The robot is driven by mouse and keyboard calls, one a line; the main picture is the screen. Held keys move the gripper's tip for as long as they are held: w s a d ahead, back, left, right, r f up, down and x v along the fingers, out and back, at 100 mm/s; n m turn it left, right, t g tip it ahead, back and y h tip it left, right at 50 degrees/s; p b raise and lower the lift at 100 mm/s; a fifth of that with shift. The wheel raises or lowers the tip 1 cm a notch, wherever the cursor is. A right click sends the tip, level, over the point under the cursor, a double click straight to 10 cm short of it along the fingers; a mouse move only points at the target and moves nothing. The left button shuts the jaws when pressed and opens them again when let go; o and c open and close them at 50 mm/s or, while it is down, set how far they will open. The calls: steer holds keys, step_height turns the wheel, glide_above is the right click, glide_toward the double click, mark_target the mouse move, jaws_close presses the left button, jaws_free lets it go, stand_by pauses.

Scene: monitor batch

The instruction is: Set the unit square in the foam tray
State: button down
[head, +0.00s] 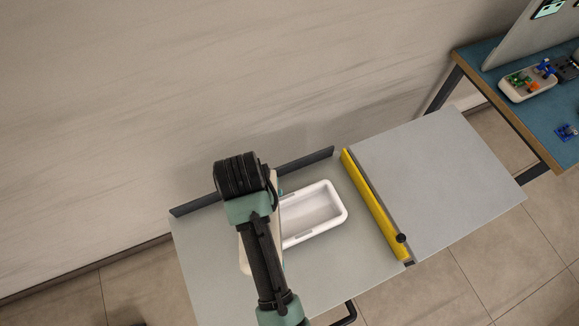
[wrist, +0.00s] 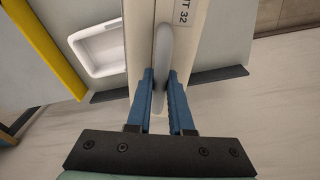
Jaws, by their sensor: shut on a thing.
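The unit (wrist: 206,58) is a beige block with a label whose visible part reads "T 32". It carries a grey upright handle (wrist: 164,55). My gripper (wrist: 163,90) is shut on this handle, with one blue finger on each side. In the head view my arm hides most of the unit; a beige part (head: 246,258) shows beside the arm. The foam tray (head: 318,234) is white, with a rounded rectangular recess that looks empty where visible. It lies just right of the unit in the head view. In the wrist view the tray (wrist: 82,48) is left of the unit, partly covered by it.
A yellow bar (head: 374,205) with a black knob crosses the grey table (head: 360,244) right of the tray. Beyond it is a bare grey surface (head: 435,165). A low dark rail (head: 305,161) runs along the back edge. A blue-topped bench (head: 530,122) with small parts stands far right.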

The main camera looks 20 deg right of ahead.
steer(key=w+d+r+m+g+h+p, duration=0.1)
steer(key=d+m+p, duration=0.5)
steer(key=m, duration=0.8)
steer(key=shift+w+d+r, duration=0.3)
steer(key=shift+d+r, duration=0.1)
steer(key=shift+d, duration=1.4)
steer(key=shift+r+p, duration=0.1)
steer(key=shift+p, duration=0.35)
step_height(320, 180, down, 10)
steer(key=b, duration=0.6)
steer(key=shift+r+b, duration=0.25)
steer(key=shift+b, duration=0.1)
steer(key=shift+f+b, duration=0.6)
steer(key=shift+f, duration=0.25)
